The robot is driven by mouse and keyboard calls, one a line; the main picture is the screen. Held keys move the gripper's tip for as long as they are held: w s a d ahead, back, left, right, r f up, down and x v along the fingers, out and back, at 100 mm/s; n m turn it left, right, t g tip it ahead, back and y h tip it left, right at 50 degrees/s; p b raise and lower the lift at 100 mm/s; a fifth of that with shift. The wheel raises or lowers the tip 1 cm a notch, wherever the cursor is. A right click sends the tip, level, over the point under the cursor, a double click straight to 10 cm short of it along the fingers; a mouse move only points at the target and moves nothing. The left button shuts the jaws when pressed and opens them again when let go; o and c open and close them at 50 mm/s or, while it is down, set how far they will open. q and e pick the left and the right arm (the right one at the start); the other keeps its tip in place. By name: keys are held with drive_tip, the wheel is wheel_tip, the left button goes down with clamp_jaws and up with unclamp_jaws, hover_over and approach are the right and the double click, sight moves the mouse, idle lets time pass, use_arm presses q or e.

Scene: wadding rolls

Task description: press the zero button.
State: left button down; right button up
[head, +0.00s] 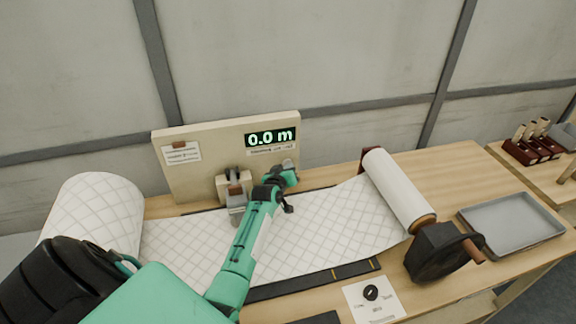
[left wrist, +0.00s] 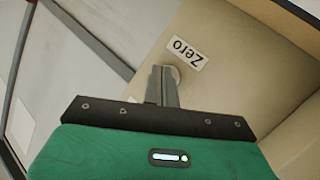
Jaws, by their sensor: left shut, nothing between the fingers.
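In the left wrist view a white label (left wrist: 187,53) reads "Zero", upside down. Just below it, a small round zero button (left wrist: 175,74) shows partly behind my fingertips. My left gripper (left wrist: 165,72) is shut and empty, its tips at the button; I cannot tell if they touch it. In the head view my left gripper (head: 288,168) is in front of the panel, below the display, and hides the button. My right gripper is not in view.
Quilted white wadding (head: 325,230) runs across the table from a large roll (head: 95,210) at left to a narrower roll (head: 398,190) with a dark crank at right. A grey tray (head: 510,222) lies at the right. A black knob (head: 371,292) sits on a white plate in front.

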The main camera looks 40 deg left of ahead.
use_arm(q)
drive_tip(key=shift+d, duration=0.1)
drive_tip(key=shift+s+d+p, duration=0.6)
drive_tip(key=shift+p, duration=0.05)
drive_tip(key=s+d+p, duration=0.3)
drive_tip(key=shift+s+d, duration=0.1)
drive_tip(key=shift+d, duration=0.3)
idle(0.7)
